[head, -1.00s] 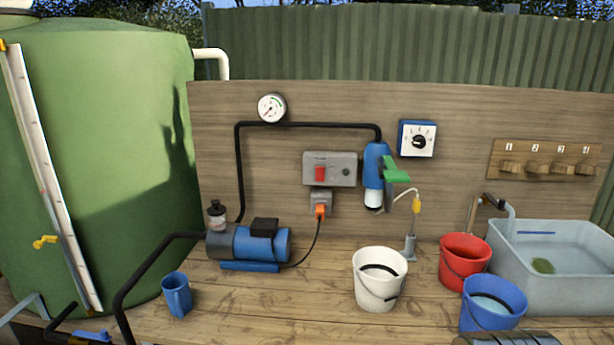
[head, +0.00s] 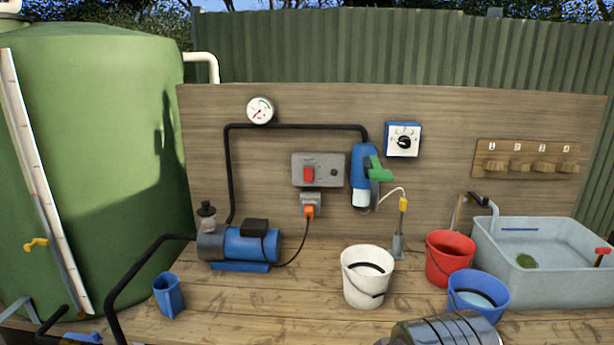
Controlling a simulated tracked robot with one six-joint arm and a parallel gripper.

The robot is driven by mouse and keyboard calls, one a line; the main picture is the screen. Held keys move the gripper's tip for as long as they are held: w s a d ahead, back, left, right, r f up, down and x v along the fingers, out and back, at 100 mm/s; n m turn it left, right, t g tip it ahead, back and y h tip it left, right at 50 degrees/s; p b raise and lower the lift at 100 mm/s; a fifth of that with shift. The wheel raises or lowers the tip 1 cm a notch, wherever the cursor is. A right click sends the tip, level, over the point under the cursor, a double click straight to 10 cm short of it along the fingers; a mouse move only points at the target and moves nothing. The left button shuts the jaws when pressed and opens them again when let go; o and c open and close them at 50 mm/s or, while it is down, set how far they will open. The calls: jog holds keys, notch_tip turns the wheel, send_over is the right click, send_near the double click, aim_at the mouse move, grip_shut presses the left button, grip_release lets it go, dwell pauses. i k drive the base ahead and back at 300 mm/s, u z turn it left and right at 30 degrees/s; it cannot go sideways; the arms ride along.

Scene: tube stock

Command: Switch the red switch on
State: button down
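The box is fixed to the wooden back panel, above a grey socket. I cannot make out from its tilt whether the switch is on or off. My gripper is not in view. A grey ribbed rounded shape (head: 447,331) at the bottom edge seems to be part of my arm, well below and right of the switch. Nothing covers the switch.
An orange plug (head: 309,211) sits below the box, its cable running to the blue pump (head: 245,245). A black pipe (head: 290,126) passes above the box, and a blue filter (head: 363,165) hangs right of it. The white bucket (head: 366,284) and blue jug (head: 168,295) stand on the bench.

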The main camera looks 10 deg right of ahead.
aim_at(308, 171)
jog(key=z, duration=0.05)
jog(key=i, duration=1)
jog(key=u, duration=0.05)
